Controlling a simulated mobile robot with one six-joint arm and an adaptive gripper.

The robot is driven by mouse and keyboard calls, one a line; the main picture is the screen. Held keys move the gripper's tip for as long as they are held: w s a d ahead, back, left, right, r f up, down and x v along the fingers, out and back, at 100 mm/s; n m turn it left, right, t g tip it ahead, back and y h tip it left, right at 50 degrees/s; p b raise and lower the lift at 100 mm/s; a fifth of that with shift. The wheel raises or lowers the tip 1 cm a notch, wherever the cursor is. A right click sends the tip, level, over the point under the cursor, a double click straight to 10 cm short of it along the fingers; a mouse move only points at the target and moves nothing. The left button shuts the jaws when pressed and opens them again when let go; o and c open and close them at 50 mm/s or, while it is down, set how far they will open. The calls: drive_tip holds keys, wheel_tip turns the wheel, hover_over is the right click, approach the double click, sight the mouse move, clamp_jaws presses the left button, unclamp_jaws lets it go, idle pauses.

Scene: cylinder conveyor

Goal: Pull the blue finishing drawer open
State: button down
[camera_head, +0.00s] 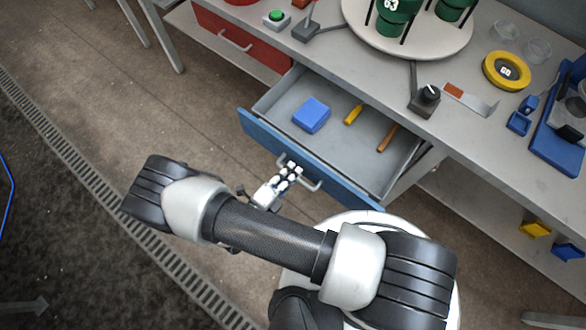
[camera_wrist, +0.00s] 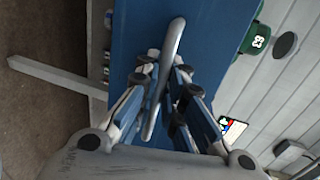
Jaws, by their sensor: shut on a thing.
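The blue finishing drawer (camera_head: 258,135) is pulled out from under the grey workbench. Inside it lie a blue block (camera_head: 311,115), a yellow item (camera_head: 353,114) and an orange-brown stick (camera_head: 387,138). Its silver handle (camera_head: 313,185) is on the blue front. My gripper (camera_head: 290,172) is at the handle, outside the drawer front. In the wrist view the handle (camera_wrist: 171,60) runs between the fingers of my gripper (camera_wrist: 165,85), which are shut on it. The blue front fills the middle of that view.
A red drawer (camera_head: 238,42) is closed to the left. The workbench (camera_head: 370,75) holds a green button box (camera_head: 276,18), a round white turntable (camera_head: 410,45), a black knob box (camera_head: 425,98) and a yellow ring (camera_head: 506,71).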

drive_tip(key=c, duration=1.7)
unclamp_jaws()
drive_tip(key=v, duration=1.2)
